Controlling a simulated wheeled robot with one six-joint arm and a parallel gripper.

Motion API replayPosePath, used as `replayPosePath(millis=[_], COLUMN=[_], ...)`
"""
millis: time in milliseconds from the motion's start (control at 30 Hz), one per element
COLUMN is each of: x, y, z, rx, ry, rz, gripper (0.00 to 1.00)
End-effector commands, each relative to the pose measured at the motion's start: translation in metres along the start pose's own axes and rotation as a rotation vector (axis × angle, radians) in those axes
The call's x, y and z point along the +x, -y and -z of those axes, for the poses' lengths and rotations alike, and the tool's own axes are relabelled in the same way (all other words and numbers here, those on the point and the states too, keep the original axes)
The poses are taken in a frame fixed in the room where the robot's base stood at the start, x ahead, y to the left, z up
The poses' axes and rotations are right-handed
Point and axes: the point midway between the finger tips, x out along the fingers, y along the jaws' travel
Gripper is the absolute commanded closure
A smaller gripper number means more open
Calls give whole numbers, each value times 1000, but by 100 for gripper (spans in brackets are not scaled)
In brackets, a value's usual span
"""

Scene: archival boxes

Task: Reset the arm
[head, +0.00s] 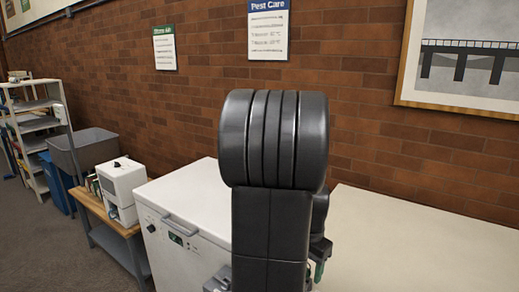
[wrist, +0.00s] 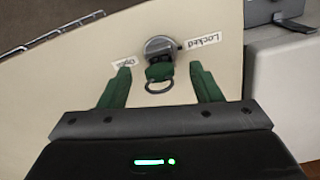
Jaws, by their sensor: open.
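My gripper (wrist: 160,68) is open, its two green fingers apart on either side of a small key (wrist: 159,72) in the wrist view. The key has a green head and a ring hanging from it, and sits at a round metal lock (wrist: 158,46) on a cream panel. I cannot tell whether the fingers touch the key; gaps show on both sides. Two small labels flank the lock, upside down: "Locked" (wrist: 203,40) and one that seems to read "Open" (wrist: 124,63). In the head view my arm stands in the middle, and one green finger of my gripper (head: 319,271) shows low beside it.
A white chest appliance (head: 185,215) with a handle and small display stands left of my arm. A cream top (head: 420,240) lies to the right, bare where seen. A white machine (head: 123,185) on a wooden-topped cart, a grey bin (head: 85,150) and shelves (head: 38,125) stand further left.

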Motion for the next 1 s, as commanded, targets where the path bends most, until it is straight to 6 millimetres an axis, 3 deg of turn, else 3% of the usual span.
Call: replayPosePath(millis=[200,733,1000], x=[-21,-25,-49], y=[0,0,8], z=[0,0,-7], rx=[-16,-18,-91], ry=[0,-2,-44], rz=[0,1,27], gripper=[42,42,42])
